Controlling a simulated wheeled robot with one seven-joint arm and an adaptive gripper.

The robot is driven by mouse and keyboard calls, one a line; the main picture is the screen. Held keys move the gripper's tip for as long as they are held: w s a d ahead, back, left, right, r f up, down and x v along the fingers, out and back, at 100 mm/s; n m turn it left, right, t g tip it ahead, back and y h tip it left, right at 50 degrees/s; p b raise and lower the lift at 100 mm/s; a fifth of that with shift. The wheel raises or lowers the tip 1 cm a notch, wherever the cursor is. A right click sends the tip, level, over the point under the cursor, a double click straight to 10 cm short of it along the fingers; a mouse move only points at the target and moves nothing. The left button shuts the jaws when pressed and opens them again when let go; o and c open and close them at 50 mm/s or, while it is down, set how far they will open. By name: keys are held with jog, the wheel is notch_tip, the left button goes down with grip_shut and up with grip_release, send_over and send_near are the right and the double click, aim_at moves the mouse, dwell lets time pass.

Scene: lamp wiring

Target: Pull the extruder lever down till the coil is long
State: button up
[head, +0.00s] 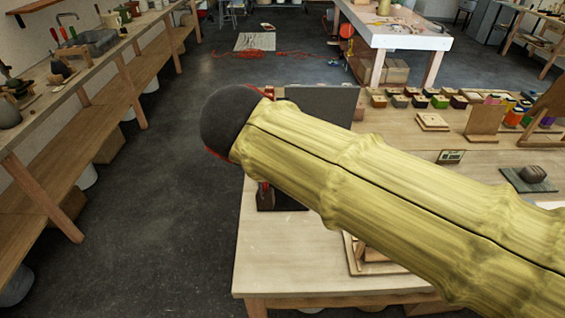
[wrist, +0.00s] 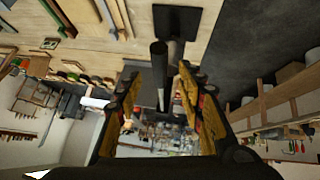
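The extruder is mostly hidden behind my own arm in the head view. Its dark base plate (head: 282,202) and a little red show below the arm, on the pale wooden table. In the wrist view the dark base plate (wrist: 188,18) carries a dark post, and a grey round bar, perhaps the lever, stands beside it. My gripper (wrist: 158,72) has its two orange-padded fingers apart, with the bar seen between them. I cannot tell whether the bar lies within the fingers or beyond them. No coil can be made out.
The wooden table (head: 270,262) has a clear front left corner. A wooden frame (head: 362,262) lies partly under my arm. Small coloured boxes (head: 440,101), a wooden stand (head: 484,122) and a dark pad (head: 515,182) occupy the right. Open floor (head: 165,225) lies left.

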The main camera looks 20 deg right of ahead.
jog(key=shift+v, duration=2.35)
jog(key=s+a+f+n+g+y, duration=0.1)
jog(key=s+f+n+y, duration=0.15)
jog(key=f, duration=0.25)
jog(key=s+a+f+n+g+y, duration=0.1)
jog(key=s+a+f+n, duration=0.1)
jog(key=s+f+n, duration=0.3)
jog(key=s+d+f+m, duration=0.3)
jog(key=d+f+m, duration=0.1)
jog(key=d, duration=0.4)
jog(key=shift+s+d+f+t+y, duration=0.25)
jog(key=shift+s+f+t+y, duration=0.1)
jog(key=shift+s+t, duration=0.05)
jog(key=shift+m, duration=0.25)
